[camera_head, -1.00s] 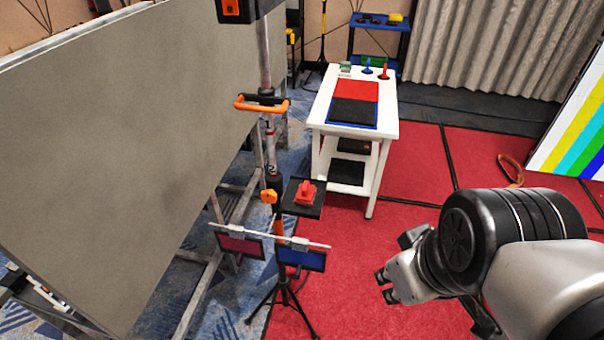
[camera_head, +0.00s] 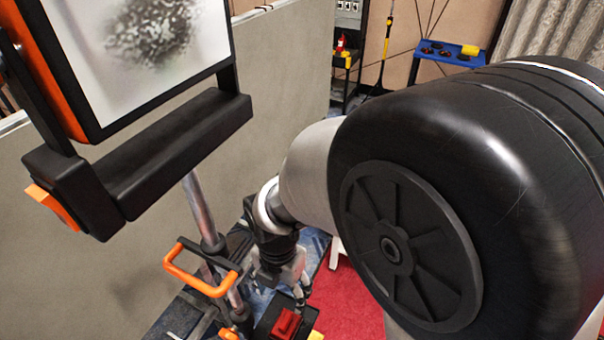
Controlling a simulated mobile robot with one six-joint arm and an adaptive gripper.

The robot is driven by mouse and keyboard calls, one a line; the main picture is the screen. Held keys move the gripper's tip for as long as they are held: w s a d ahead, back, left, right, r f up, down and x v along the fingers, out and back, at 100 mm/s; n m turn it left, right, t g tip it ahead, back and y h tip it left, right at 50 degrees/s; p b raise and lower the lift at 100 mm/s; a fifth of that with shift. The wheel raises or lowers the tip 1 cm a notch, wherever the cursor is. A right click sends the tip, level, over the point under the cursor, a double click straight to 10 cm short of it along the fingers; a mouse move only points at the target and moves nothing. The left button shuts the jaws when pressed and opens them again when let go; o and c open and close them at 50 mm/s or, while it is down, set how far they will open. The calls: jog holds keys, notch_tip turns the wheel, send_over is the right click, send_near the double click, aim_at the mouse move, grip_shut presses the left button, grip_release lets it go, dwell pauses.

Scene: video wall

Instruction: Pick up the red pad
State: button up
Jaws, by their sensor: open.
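A small red handled piece (camera_head: 287,324) sits on a black plate (camera_head: 265,328) at the bottom edge of the view, beside the pole of the stand. My gripper (camera_head: 301,294) points down just above and behind this plate, partly hidden by its own body. It is open, and I see nothing held in it. The white table with the flat red square seen earlier is now almost wholly hidden behind my arm. I cannot tell from this view whether the gripper touches the red piece.
An orange handle (camera_head: 200,285) sticks out from the stand's pole, left of my gripper. A large screen (camera_head: 160,60) fills the upper left. A grey panel (camera_head: 285,90) stands behind. A blue shelf (camera_head: 447,52) is at the back. Red floor (camera_head: 345,300) is clear below my arm.

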jog(key=b, duration=0.3)
send_over(285, 320)
notch_tip(285, 320, down, 11)
jog(key=shift+s+f, duration=0.1)
jog(key=shift+f+b, duration=0.45)
jog(key=shift+f, duration=2.65)
jog(key=shift+c, duration=0.6)
jog(key=shift+r, duration=0.1)
jog(key=c, duration=1)
notch_tip(285, 320, up, 20)
jog(key=p, duration=0.4)
